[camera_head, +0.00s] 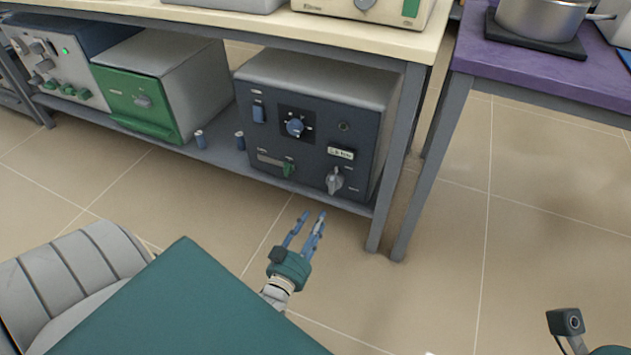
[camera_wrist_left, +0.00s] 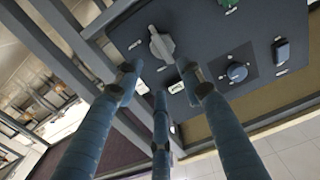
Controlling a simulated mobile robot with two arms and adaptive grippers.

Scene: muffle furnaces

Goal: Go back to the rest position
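My left gripper (camera_head: 312,217) is in front of the lower right of a dark blue-grey furnace (camera_head: 312,110), with its blue fingers pointing at the furnace. In the left wrist view the fingers of my left gripper (camera_wrist_left: 160,78) stand apart with nothing between them. The furnace panel (camera_wrist_left: 205,65) fills the upper part of that view, apparently turned over. A grey knob (camera_wrist_left: 160,45) lies just beyond the fingertips, and it shows in the head view (camera_head: 334,180) too. I see no clear contact. My right gripper's fingers are out of view.
The furnace stands on the low shelf (camera_head: 225,157) of a bench beside a green-fronted box (camera_head: 140,103). A bench leg (camera_head: 397,155) stands right of my left gripper. A purple table (camera_head: 545,70) with a pot (camera_head: 540,18) is at right. The tiled floor (camera_head: 480,270) is clear.

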